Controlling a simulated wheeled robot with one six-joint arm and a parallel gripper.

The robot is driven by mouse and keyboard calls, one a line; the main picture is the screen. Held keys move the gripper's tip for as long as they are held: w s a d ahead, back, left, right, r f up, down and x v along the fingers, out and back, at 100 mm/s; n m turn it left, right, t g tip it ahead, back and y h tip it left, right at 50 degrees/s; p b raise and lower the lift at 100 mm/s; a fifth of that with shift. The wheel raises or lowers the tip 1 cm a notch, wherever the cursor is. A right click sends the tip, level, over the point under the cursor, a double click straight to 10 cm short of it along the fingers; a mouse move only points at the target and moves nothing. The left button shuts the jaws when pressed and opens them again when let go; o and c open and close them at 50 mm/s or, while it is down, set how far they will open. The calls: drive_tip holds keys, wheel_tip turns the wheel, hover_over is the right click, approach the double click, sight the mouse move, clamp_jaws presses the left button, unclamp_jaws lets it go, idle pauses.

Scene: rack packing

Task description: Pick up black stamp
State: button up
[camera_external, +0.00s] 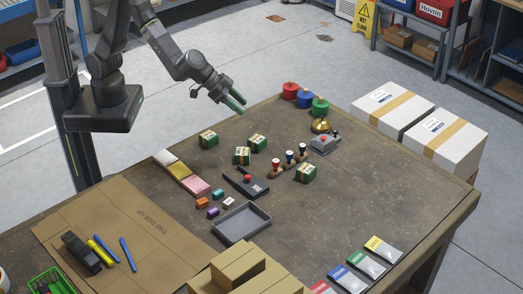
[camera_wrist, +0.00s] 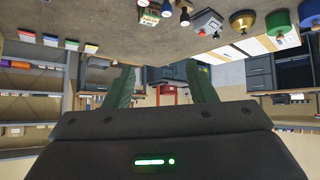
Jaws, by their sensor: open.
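A small stamp with a black handle (camera_external: 302,148) stands at the right end of a brown stamp rack (camera_external: 273,174), beside a blue-handled stamp (camera_external: 289,156) and a red-handled stamp (camera_external: 277,160). In the wrist view the black stamp (camera_wrist: 185,17) hangs upside down at the top edge, with the other stamps to its left. My gripper (camera_external: 238,104) is open and empty, held in the air near the table's far left edge, to the upper left of the rack and apart from it. Its green fingers (camera_wrist: 162,75) are spread in the wrist view.
Small green boxes (camera_external: 208,139) stand around the rack. A grey device with a red knob (camera_external: 324,143), a brass bell (camera_external: 320,126) and red, blue and green knobbed pieces (camera_external: 320,105) are behind. A grey tray (camera_external: 241,222) lies in front.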

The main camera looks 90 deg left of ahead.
drive_tip(key=w+d+r+m+h+b, duration=0.1)
drive_tip(key=w+d+r+m+h, duration=0.2)
drive_tip(key=w+d, duration=0.4)
drive_tip(key=g+y+b, duration=0.2)
drive_tip(key=g+y, duration=0.1)
drive_tip(key=g, duration=0.2)
hover_over(302, 145)
drive_tip(key=s+a, duration=0.2)
drive_tip(key=s, duration=0.1)
wheel_tip(302, 145, down, 16)
drive_tip(key=shift+m, duration=0.3)
drive_tip(key=shift+d+p+x, duration=0.2)
drive_tip(key=shift+p+x, duration=0.2)
drive_tip(key=shift+x, duration=0.7)
drive_tip(key=shift+d+p+x, duration=0.2)
drive_tip(key=shift+p+x, duration=0.15)
drive_tip(key=shift+x, duration=0.75)
drive_tip(key=shift+d+p+x, duration=0.2)
drive_tip(key=shift+p+x, duration=0.2)
drive_tip(key=shift+x, duration=0.7)
drive_tip(key=shift+r, duration=0.1)
drive_tip(key=shift+c, duration=0.2)
drive_tip(key=c, duration=1)
